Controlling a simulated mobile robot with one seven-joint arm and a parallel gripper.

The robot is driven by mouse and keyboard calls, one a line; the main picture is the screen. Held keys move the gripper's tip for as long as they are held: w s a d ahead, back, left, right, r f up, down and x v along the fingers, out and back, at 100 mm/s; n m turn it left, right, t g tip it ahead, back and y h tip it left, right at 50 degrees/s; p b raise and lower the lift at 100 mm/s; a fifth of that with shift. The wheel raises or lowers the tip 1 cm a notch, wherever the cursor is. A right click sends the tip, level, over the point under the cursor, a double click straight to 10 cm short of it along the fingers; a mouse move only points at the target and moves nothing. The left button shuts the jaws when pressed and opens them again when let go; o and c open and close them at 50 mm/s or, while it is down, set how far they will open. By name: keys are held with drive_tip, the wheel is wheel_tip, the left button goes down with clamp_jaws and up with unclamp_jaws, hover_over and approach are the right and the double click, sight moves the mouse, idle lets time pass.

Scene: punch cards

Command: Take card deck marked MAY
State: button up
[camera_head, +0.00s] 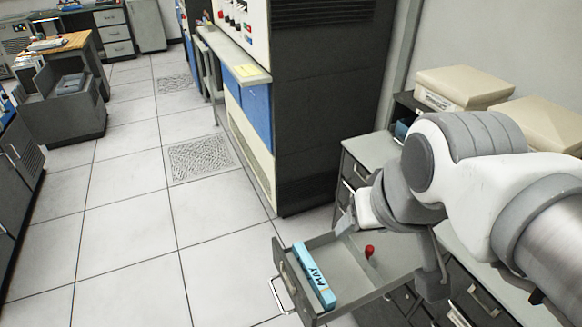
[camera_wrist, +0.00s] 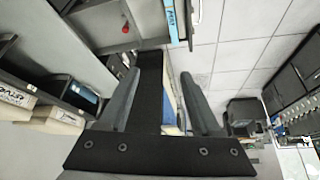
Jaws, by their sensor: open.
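The light-blue card deck marked MAY (camera_head: 314,274) lies along the front of an open grey drawer (camera_head: 345,300). It also shows near the top of the wrist view (camera_wrist: 171,18), label partly cut off by the frame edge. My gripper (camera_head: 347,220) is by the drawer's far side in the head view, apart from the deck; its fingers are largely hidden by my arm there. In the wrist view my gripper (camera_wrist: 159,72) has its two fingers spread, with no card deck held between them.
A small red object (camera_head: 369,251) sits in the drawer behind the deck. Beige boxes (camera_head: 462,86) stand on the cabinet at right, near another blue item (camera_head: 401,130). A tall dark machine (camera_head: 325,120) rises behind the drawer. The tiled floor (camera_head: 130,220) at left is clear.

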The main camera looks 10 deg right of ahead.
drive_tip(key=n+g+p, duration=0.4)
drive_tip(key=g+p, duration=0.2)
drive_tip(key=p, duration=0.1)
hover_over(313, 269)
wheel_tip(313, 269, down, 14)
drive_tip(key=r, duration=0.1)
drive_tip(key=f, duration=0.6)
drive_tip(key=f+b, duration=0.1)
drive_tip(key=f, duration=0.5)
drive_tip(key=shift+w+a+f, duration=0.15)
drive_tip(key=shift+a+f, duration=0.05)
drive_tip(key=shift+f, duration=0.2)
drive_tip(key=shift+d+f+b, duration=0.2)
drive_tip(key=shift+f+b, duration=0.25)
drive_tip(key=shift+f, duration=2.15)
drive_tip(key=shift+c, duration=0.2)
clamp_jaws()
